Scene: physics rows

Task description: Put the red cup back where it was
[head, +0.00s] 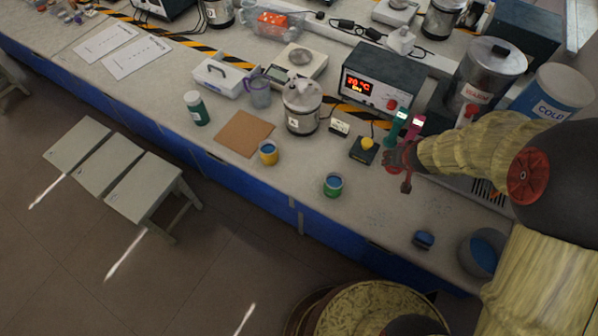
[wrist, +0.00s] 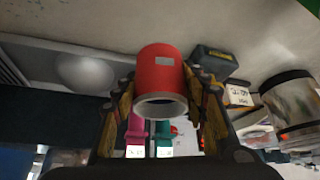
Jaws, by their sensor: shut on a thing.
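The red cup (wrist: 158,72) shows in the wrist view, held between the two fingers of my gripper (wrist: 165,88); its pale rim faces the camera. In the head view my gripper (head: 404,168) is over the right part of the bench, near the pink and green items. The cup is mostly hidden there by the gripper, and its height above the bench is hard to tell. A yellow cup (head: 268,154) and a green cup (head: 333,187) stand on the bench to the left of my gripper.
A brown cork mat (head: 244,134) lies bare on the bench. A box with a yellow button (head: 364,150) is just left of my gripper. A blue sponge (head: 424,240) and a grey bowl (head: 482,253) are toward the front right. A heater with a red display (head: 382,80) stands behind.

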